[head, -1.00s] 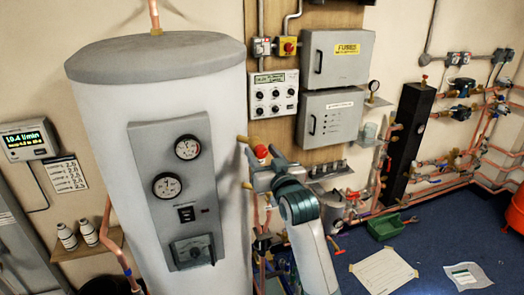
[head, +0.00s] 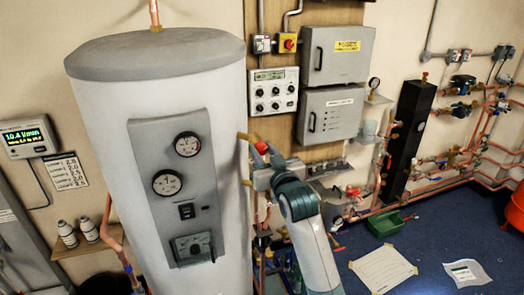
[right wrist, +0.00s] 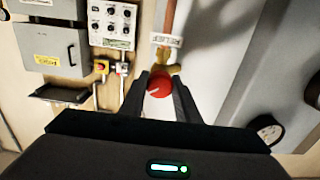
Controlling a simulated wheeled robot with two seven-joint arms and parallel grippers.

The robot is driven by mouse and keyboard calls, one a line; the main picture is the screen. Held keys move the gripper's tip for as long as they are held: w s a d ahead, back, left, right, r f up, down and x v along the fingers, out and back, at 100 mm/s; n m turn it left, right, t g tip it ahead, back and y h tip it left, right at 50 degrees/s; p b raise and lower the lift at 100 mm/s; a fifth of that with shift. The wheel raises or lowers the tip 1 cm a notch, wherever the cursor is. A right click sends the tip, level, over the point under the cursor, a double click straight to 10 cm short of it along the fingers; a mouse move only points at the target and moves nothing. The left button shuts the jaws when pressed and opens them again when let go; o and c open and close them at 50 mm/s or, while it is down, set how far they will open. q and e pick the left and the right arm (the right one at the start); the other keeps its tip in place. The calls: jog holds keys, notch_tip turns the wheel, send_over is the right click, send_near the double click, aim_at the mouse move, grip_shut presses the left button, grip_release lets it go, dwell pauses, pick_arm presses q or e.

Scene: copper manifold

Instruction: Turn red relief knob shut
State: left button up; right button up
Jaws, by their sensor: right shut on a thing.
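The red relief knob (head: 261,147) sits on a brass valve (head: 247,137) at the right side of the tall white cylinder. In the right wrist view the red knob (right wrist: 160,84) has a pale line across its face and sits between my two dark fingers. My right gripper (right wrist: 161,79) is shut on it. In the head view my right gripper (head: 263,159) reaches the knob from below and hides its lower part. A label reading "RELIEF" (right wrist: 166,40) is beside the valve. My left gripper is not in view.
The white cylinder (head: 90,130) stands close to the left of my gripper. Grey control boxes (head: 330,115) and a panel of black dials (head: 274,92) hang behind. A black column (head: 408,135) and copper pipes stand to the right. Papers (head: 383,270) and a green tray (head: 385,225) lie on the floor.

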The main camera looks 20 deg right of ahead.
jog(key=n, duration=1.1)
jog(key=shift+n, duration=0.3)
dwell(0.4)
jog(key=o, duration=1)
jog(key=shift+o, duration=0.2)
jog(key=shift+s, duration=0.15)
